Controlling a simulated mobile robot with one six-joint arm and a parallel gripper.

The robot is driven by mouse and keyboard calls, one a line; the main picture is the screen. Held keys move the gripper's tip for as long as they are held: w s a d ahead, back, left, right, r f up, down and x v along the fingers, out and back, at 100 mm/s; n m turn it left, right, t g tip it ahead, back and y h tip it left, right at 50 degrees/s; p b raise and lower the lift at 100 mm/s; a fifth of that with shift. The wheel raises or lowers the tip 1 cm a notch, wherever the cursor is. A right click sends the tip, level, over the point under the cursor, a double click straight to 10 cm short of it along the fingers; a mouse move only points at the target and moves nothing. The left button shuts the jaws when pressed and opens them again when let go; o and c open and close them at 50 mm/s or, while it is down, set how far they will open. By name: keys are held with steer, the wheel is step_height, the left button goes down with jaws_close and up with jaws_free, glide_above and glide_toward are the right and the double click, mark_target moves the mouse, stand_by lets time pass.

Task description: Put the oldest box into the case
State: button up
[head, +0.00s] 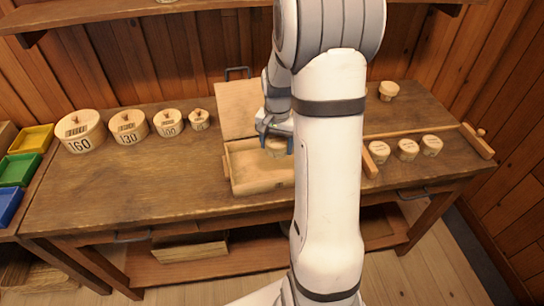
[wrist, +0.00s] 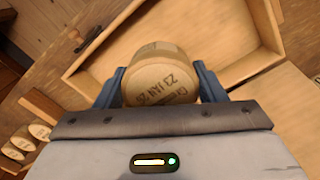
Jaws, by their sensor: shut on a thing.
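My gripper (head: 275,136) is shut on a small round wooden box (wrist: 160,78), its fingers on either side. The box's pale face carries a printed date that seems to read 23 JAN, with the year hard to make out. In the head view this box (head: 277,147) shows over the open wooden case (head: 262,185); its exact height above the case floor is unclear. The case stands on the bench with its lid raised behind, and my arm hides its right part. Its wall (wrist: 85,80) also shows in the wrist view.
Three similar small boxes (head: 407,149) stand in a row at the right, beside a wooden rail (head: 478,142). Another (head: 388,91) stands behind them. Several larger lidded round boxes (head: 80,130) line the left of the bench (head: 150,190). Coloured trays (head: 18,170) are at far left.

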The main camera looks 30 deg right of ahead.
mark_target(277, 171)
step_height(277, 171, down, 9)
steer(key=shift+s+r+p, duration=0.15)
steer(key=shift+r+p, duration=0.05)
steer(key=shift+p, duration=0.3)
steer(key=shift+f, duration=0.1)
steer(key=shift+f, duration=0.2)
steer(key=o, duration=1)
steer(key=shift+r, duration=0.15)
steer(key=shift+c, duration=0.2)
